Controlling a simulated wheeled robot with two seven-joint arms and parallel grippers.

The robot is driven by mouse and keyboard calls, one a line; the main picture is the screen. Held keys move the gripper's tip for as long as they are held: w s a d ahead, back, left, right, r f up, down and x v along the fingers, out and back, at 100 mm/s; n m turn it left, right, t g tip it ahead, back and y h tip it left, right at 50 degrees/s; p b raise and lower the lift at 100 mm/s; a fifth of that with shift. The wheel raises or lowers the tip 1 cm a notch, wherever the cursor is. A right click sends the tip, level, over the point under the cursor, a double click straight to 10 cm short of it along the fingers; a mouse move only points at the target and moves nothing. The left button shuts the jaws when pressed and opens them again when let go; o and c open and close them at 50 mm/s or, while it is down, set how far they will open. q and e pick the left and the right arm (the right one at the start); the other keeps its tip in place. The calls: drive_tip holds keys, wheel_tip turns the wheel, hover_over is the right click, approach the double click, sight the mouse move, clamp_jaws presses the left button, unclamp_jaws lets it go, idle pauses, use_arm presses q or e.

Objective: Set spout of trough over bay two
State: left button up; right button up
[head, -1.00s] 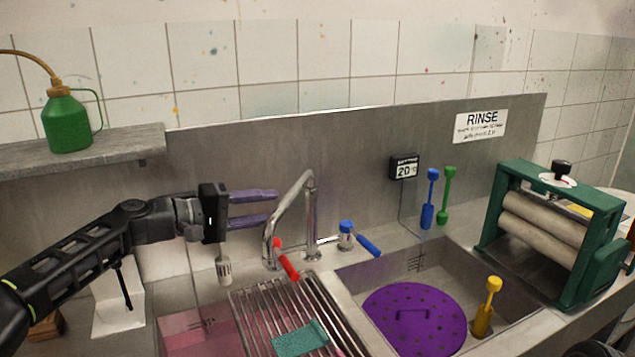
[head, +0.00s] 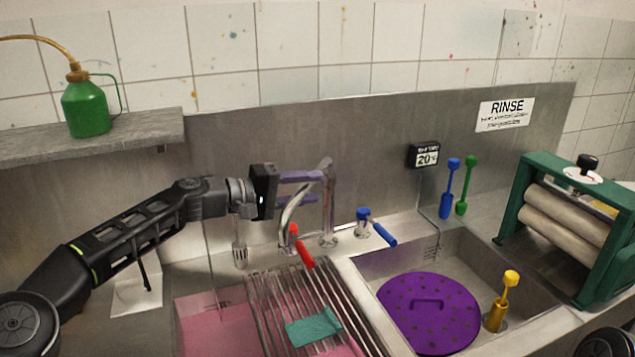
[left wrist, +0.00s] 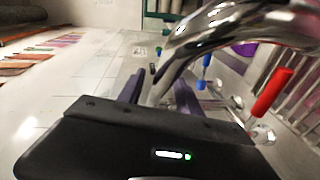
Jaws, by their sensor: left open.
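The chrome spout (head: 290,215) arches from its upright pipe down to the left, its outlet at the left bay side near the rack. My left gripper (head: 318,187) is open, its two purple fingers level at the spout's upper part. In the left wrist view the spout (left wrist: 185,55) runs down between the fingers (left wrist: 158,92); contact cannot be told. The trough has a left bay (head: 215,335) with pink liquid and a right bay (head: 395,268) holding a purple perforated disc (head: 430,318). My right gripper is not in view.
A red-handled tap (head: 302,247) and a blue-handled tap (head: 378,230) flank the upright pipe. A wire rack (head: 275,300) with a teal pad (head: 313,327) lies over the left bay. A yellow plunger (head: 500,302) stands in the right bay. A green roller press (head: 570,225) stands at right.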

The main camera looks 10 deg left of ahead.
use_arm(q)
drive_tip(key=shift+x, duration=1.15)
clamp_jaws()
idle(0.6)
